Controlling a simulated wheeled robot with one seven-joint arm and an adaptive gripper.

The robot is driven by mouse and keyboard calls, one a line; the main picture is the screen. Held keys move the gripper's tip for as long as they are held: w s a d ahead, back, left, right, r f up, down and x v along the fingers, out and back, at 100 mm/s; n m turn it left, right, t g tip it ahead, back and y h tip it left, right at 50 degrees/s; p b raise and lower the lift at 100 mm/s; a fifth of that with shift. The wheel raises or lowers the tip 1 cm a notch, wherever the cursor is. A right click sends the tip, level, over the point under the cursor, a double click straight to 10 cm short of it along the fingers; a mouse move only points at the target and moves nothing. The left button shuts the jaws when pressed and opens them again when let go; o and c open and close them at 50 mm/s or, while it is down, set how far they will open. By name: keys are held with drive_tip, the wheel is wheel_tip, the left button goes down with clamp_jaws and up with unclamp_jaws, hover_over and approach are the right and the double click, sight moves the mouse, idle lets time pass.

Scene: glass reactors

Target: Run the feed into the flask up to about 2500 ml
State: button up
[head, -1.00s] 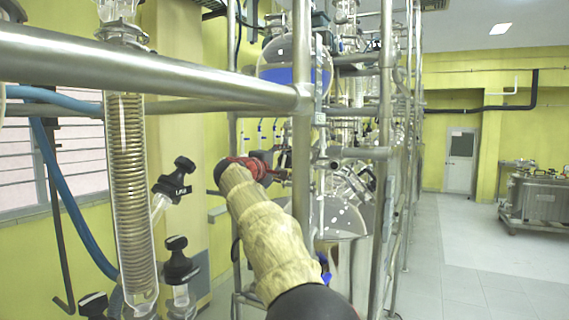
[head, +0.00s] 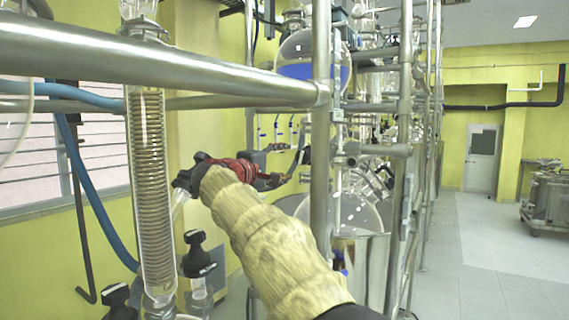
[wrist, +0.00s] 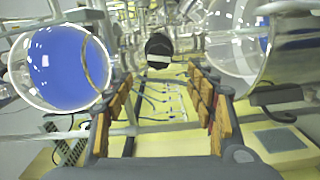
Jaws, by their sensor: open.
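A round glass flask (head: 312,58) holds blue liquid in the upper middle of the head view. I cannot read a volume on any. My gripper (wrist: 158,88) is open and empty. A black knob with a white band (wrist: 160,48) is ahead between its fingers, apart from them. In the head view, my gripper (head: 283,172) is partly hidden behind my sleeved arm and a post.
A glass coil condenser (head: 150,190) and black valve knobs (head: 197,255) are at the left.

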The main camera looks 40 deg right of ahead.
sight(301, 157)
drive_tip(key=shift+w+d+r+m+p, duration=0.1)
drive_tip(key=shift+w+d+m+p, duration=0.6)
drive_tip(key=shift+d+m+p, duration=1.7)
drive_tip(key=shift+w+d+m+p, duration=0.7)
drive_tip(key=shift+d+m+p, duration=0.45)
drive_tip(key=shift+m, duration=2.45)
drive_tip(key=shift+w+d+r+m+p, duration=0.1)
drive_tip(key=shift+w+d+m+p, duration=0.6)
drive_tip(key=shift+d+m+p, duration=1.7)
drive_tip(key=shift+a+f+m+b, duration=0.1)
drive_tip(key=shift+a+m+b, duration=0.5)
drive_tip(key=shift+b, duration=0.2)
drive_tip(key=shift+c, duration=0.4)
drive_tip(key=c, duration=1.1)
